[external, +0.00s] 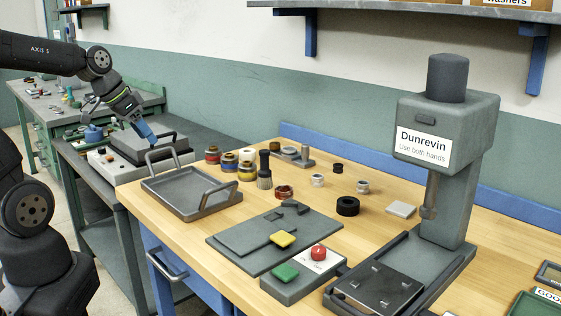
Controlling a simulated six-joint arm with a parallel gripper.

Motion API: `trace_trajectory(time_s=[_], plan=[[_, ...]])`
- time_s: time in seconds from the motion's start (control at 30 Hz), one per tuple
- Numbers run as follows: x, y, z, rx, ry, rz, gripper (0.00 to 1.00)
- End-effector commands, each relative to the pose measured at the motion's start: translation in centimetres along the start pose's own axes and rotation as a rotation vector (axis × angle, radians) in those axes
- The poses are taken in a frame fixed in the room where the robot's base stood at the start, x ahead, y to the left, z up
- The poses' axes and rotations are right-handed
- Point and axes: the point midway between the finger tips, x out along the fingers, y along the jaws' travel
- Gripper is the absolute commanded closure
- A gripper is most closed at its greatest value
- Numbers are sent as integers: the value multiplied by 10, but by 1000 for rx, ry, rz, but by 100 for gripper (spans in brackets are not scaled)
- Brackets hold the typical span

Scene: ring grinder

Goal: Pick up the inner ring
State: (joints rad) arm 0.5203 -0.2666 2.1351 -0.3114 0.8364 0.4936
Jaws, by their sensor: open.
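My gripper (145,133) is at the upper left, pointing down and right with a blue end, above the grey machine on the side bench. Its fingers are small here, and I see nothing held between them. Several small rings lie on the wooden table, well to the right of my gripper. A silvery ring (318,181) and another metal ring with brown on it (363,187) lie near the middle. A thick black ring (347,206) lies in front of them. I cannot tell which is the inner ring.
A grey tray with raised handles (190,190) stands at the table's left. Several spools (229,161) and a brush (264,172) stand behind it. A grey press labelled Dunrevin (448,150) rises at the right. A control box with red and green buttons (305,272) is in front.

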Motion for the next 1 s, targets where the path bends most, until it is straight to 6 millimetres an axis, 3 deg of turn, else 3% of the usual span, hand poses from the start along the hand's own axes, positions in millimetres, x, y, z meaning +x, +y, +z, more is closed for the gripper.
trace_trajectory(time_s=[0.1,0.37,0.6,0.8,1.0], plan=[[17,5,-42,83,11,63,41],[65,21,-129,264,66,185,41],[126,40,-198,420,134,279,41],[180,59,-242,532,195,338,41],[212,70,-262,591,234,365,41]])
